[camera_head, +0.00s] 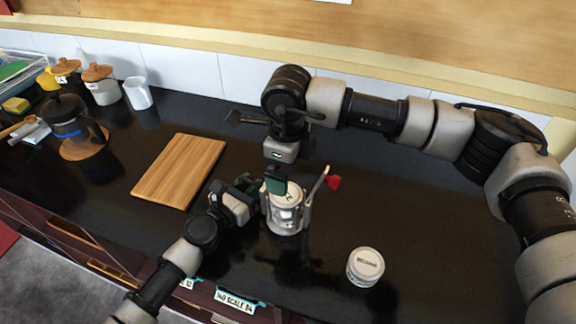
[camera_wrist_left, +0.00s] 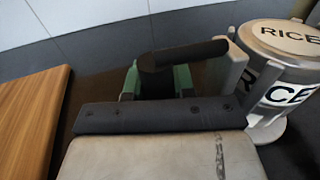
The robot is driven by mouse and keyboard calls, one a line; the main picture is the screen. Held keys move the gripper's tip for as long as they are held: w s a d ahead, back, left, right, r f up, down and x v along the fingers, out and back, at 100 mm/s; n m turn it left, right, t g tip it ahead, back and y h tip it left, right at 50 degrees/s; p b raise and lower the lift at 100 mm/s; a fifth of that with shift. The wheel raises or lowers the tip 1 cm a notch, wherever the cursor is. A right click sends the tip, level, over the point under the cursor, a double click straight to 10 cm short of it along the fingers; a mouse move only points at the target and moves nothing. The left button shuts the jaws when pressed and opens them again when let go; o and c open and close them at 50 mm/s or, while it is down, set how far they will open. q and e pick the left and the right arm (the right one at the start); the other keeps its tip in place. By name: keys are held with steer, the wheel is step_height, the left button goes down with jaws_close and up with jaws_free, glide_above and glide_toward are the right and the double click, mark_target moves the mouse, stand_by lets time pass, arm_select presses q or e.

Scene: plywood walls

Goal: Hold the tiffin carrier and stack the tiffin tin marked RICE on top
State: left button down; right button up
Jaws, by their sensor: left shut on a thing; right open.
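The tiffin carrier (camera_head: 304,218) stands on the dark counter, a metal frame with uprights and a lever with a red tip (camera_head: 333,182). My left gripper (camera_head: 252,192) is shut on the carrier's left upright, which also shows in the left wrist view (camera_wrist_left: 230,72). The round metal tin marked RICE (camera_head: 287,216) sits upright within the carrier; its lid and side label show in the left wrist view (camera_wrist_left: 285,42). My right gripper (camera_head: 277,187) is open just above the RICE tin, hiding part of its lid. I cannot tell whether they touch.
Another lidded tin (camera_head: 366,266), its label unreadable, stands apart at the front right. A wooden board (camera_head: 180,170) lies left of the carrier. A French press (camera_head: 72,122), jars (camera_head: 101,84) and a white mug (camera_head: 138,93) stand farther left.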

stand_by(0.3)
arm_select(q)
steer(key=c, duration=0.9)
jaws_free()
steer(key=shift+o, duration=0.2)
steer(key=v, duration=1.2)
